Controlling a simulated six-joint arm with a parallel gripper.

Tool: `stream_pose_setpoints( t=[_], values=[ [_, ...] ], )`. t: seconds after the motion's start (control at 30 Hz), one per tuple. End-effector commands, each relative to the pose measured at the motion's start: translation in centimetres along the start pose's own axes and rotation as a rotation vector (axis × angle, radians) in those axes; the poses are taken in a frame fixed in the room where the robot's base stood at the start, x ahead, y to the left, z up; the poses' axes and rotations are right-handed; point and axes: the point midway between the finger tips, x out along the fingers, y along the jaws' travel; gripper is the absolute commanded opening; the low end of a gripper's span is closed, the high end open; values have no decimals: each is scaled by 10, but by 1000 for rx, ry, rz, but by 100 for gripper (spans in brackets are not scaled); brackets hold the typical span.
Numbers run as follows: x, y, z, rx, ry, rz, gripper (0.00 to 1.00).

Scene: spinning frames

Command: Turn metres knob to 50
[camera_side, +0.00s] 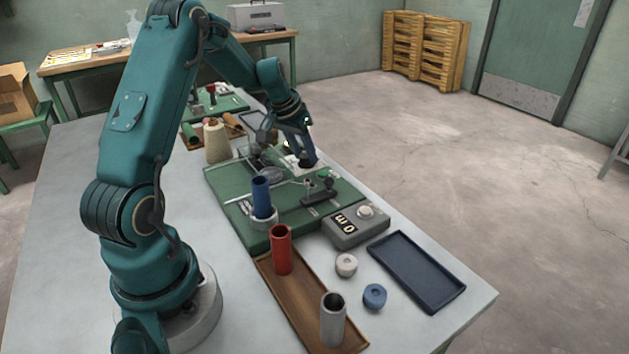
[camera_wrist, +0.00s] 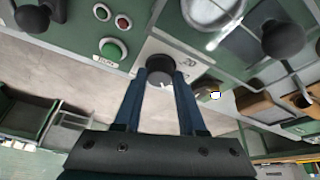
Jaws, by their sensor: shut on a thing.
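The black metres knob (camera_wrist: 160,70) sits on a pale dial plate (camera_wrist: 190,64) on the green machine. In the wrist view a finger of my gripper (camera_wrist: 161,84) lies on each side of it, and the gripper is shut on the knob. A white pointer line shows on the side of the knob facing my gripper. A number is printed on the plate beside the knob, but most of the scale is hidden or too small to read. In the side view my gripper (camera_side: 304,158) reaches down onto the dial plate at the machine's far end.
A green and a red button (camera_wrist: 122,22) sit beside the dial plate. The green machine (camera_side: 225,190) carries a blue tube (camera_side: 261,194). A grey counter box (camera_side: 352,234), a dark blue tray (camera_side: 415,272) and a wooden tray (camera_side: 300,318) lie nearer. A thread cone (camera_side: 216,141) stands left.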

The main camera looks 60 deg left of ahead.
Motion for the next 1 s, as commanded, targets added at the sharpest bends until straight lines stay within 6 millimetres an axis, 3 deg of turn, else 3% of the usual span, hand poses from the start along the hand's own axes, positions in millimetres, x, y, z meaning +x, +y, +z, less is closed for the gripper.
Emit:
stream_pose_setpoints(
  t=[0.6, 1.0],
  values=[
    [0, -4, -1, 504, -24, 210, 0],
    [1, -5, -2, 670, -33, 277, 0]
  ],
)
